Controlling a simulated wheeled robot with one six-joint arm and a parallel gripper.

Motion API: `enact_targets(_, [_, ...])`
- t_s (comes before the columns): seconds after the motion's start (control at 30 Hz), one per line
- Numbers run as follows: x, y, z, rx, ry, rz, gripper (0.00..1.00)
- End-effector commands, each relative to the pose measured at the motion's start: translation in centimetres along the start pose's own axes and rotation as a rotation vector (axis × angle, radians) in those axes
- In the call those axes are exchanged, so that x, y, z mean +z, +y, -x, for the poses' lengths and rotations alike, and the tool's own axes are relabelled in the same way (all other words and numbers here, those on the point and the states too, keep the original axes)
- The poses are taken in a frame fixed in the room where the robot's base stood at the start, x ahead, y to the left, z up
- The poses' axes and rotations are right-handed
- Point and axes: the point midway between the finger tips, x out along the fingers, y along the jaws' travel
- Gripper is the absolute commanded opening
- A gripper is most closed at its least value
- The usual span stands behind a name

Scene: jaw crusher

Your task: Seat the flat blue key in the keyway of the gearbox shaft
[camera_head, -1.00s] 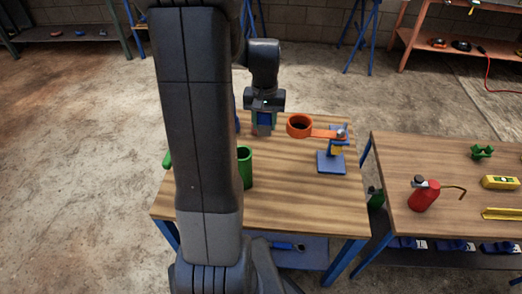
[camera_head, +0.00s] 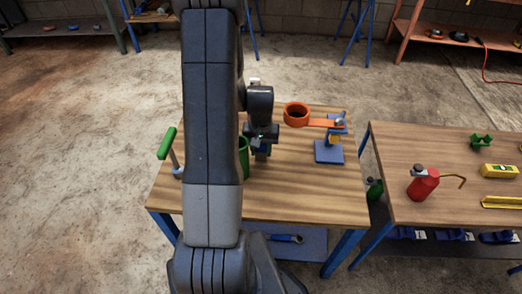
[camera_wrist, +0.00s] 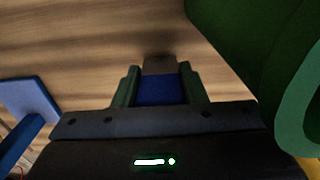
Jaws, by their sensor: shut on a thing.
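My gripper (camera_wrist: 160,92) is shut on a blue piece (camera_wrist: 161,90), which I take to be the flat blue key. In the wrist view it sits between the two green fingers, with a grey end beyond it over the wooden table. In the head view my gripper (camera_head: 262,150) is low over the table, just right of a green upright cylinder (camera_head: 244,158) that my arm partly hides. A large green body (camera_wrist: 250,40) fills the right of the wrist view, close to the fingers. I cannot make out the gearbox shaft or its keyway.
A green-handled tool (camera_head: 167,144) is at the table's left edge. A second table holds a red oil can (camera_head: 423,185). The front right of the near table (camera_head: 310,195) is clear.

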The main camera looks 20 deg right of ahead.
Motion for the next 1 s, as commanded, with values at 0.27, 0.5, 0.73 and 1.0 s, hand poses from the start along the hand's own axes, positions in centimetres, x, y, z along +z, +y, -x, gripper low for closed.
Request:
enact_targets(0.27, [0.0,0.0,-0.3,0.0,0.001,0.0,0.1])
enact_targets(0.5, [0.0,0.0,-0.5,0.0,0.001,0.0,0.6])
enact_targets(0.73, [0.0,0.0,-0.5,0.0,0.001,0.0,0.6])
enact_targets(1.0, [-0.1,0.0,1.6,0.0,0.004,0.0,0.6])
